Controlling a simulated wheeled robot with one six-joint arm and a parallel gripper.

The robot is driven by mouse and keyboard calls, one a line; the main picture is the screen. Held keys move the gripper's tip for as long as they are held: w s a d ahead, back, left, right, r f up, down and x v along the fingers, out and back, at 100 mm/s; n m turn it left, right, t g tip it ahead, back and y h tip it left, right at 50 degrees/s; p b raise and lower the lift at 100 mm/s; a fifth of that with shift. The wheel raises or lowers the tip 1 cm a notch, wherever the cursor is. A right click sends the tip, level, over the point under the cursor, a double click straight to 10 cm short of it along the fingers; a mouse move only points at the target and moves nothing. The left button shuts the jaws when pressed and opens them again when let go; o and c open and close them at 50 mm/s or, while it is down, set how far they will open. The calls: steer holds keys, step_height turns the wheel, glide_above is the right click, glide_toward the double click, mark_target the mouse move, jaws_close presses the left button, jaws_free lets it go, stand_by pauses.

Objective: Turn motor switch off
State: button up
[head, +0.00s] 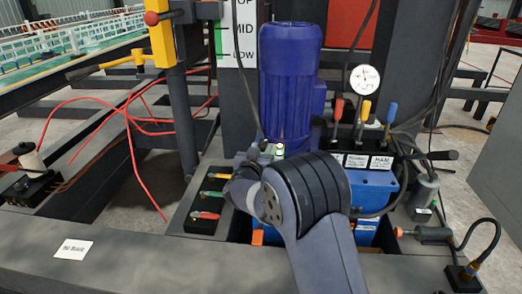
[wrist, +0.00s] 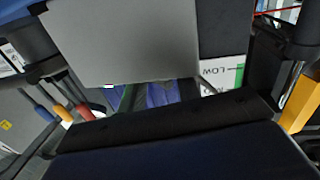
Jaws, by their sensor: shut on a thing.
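The blue motor (head: 290,85) stands upright in the middle of the head view, in front of a dark column. My gripper (head: 268,148) is low in front of the motor, mostly hidden behind my own wrist. A small green part with a pale top (head: 279,150) shows right beside it. In the wrist view, a narrow dark green piece (wrist: 128,98) shows against the blue motor (wrist: 160,95). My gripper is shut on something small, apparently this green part. Its base is hidden, and I cannot tell whether it is the motor switch.
A black panel (head: 190,222) with several coloured levers lies left of my wrist. Red, yellow and blue handles (head: 364,110) stand over a blue unit at right, below a round gauge (head: 365,79). Red cables (head: 125,112) hang at left. A beam (head: 150,265) crosses the front.

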steer(key=shift+d+y, duration=0.1)
steer(key=shift+y, duration=0.2)
steer(key=shift+d+n+y, duration=0.2)
steer(key=shift+n+y, duration=0.75)
steer(key=shift+y, duration=0.45)
steer(key=shift+d+n+y, duration=0.25)
steer(key=shift+n+y, duration=0.75)
steer(key=shift+y, duration=0.4)
steer(key=shift+d+n+y, duration=0.2)
steer(key=shift+n+y, duration=0.75)
steer(key=shift+y, duration=0.45)
steer(key=shift+w+d+r+n+g+y+p, duration=0.1)
steer(key=shift+n+g+y+p, duration=0.4)
steer(key=shift+y, duration=0.3)
steer(key=shift+w+d+n+g+y+p, duration=0.1)
steer(key=shift+n+g+y+p, duration=0.3)
steer(key=shift+n+y, duration=0.3)
steer(key=shift+d+n+g+y+p, duration=0.1)
steer(key=shift+n+g+y+p, duration=0.7)
steer(key=shift+y+p, duration=0.35)
steer(key=shift+y, duration=0.35)
steer(key=o, duration=0.7)
